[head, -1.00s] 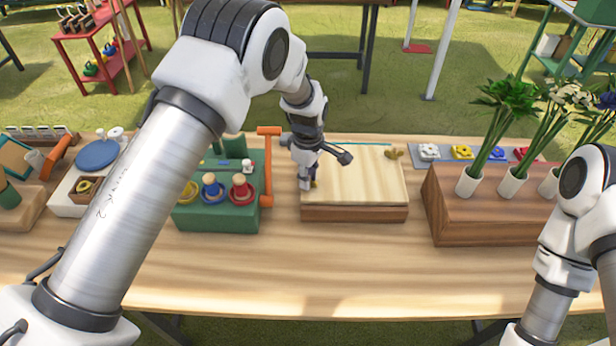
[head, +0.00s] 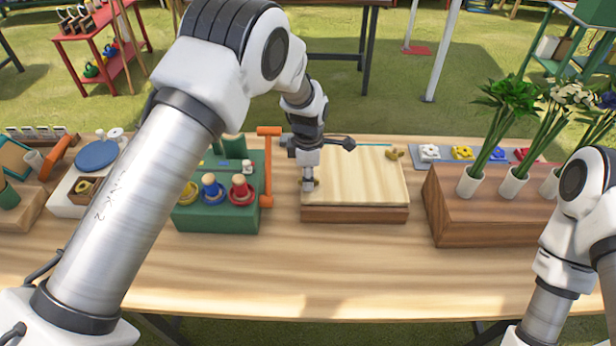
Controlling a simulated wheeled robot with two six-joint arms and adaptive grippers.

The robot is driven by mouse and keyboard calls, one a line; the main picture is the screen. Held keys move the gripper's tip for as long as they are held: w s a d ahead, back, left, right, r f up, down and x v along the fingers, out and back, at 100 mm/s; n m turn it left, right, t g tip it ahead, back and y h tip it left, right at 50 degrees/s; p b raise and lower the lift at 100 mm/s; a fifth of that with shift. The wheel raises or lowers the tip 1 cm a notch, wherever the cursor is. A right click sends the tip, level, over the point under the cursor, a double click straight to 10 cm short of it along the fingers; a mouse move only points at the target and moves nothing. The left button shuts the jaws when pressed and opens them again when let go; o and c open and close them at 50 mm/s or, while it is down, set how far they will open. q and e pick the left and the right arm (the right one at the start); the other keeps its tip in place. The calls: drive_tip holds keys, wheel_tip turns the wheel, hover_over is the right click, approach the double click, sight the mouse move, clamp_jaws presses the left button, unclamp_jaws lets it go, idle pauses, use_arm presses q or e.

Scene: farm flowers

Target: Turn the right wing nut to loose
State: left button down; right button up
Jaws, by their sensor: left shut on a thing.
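A light wooden press board (head: 355,180) lies on a darker wooden base (head: 355,214) in the middle of the table. The right wing nut (head: 393,154), small and brass-coloured, sits at the board's far right corner with no gripper near it. My left gripper (head: 309,182) points down at the board's left edge, shut on a small brassy thing there, which looks like the left wing nut and is mostly hidden by the fingers. My right arm shows at the right edge; its gripper is out of view.
A green stand (head: 216,218) with coloured knobs and an orange hammer-like post (head: 267,165) stand close left of the board. A brown block (head: 480,215) with white flower vases stands to the right. The table front (head: 330,265) is clear.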

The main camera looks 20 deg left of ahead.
use_arm(q)
drive_tip(key=shift+s+f, duration=0.15)
drive_tip(key=shift+f, duration=0.05)
drive_tip(key=c, duration=1)
unclamp_jaws()
drive_tip(key=shift+r, duration=0.35)
wheel_tip(320, 180, up, 12)
drive_tip(key=shift+f, duration=0.2)
